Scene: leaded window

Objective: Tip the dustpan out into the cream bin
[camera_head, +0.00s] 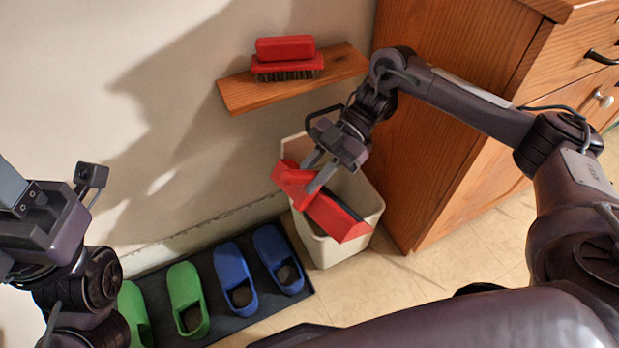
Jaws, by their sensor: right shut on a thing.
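The red dustpan (336,219) is held over the mouth of the cream bin (325,249). It is tilted, with its wide end lower toward the front right and its handle end at the upper left. My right gripper (306,184) is shut on the dustpan near its handle end. I cannot make out any contents in the dustpan, and the bin's inside is largely hidden behind it. My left gripper (14,190) shows only in part at the left edge, away from the bin, and its fingertips are cut off.
A wooden shelf (240,93) on the wall holds a red brush (287,56). A wooden cabinet (440,150) stands right of the bin. A dark mat (312,291) with green clogs (185,297) and blue clogs (232,273) lies left of it. Tiled floor is clear in front.

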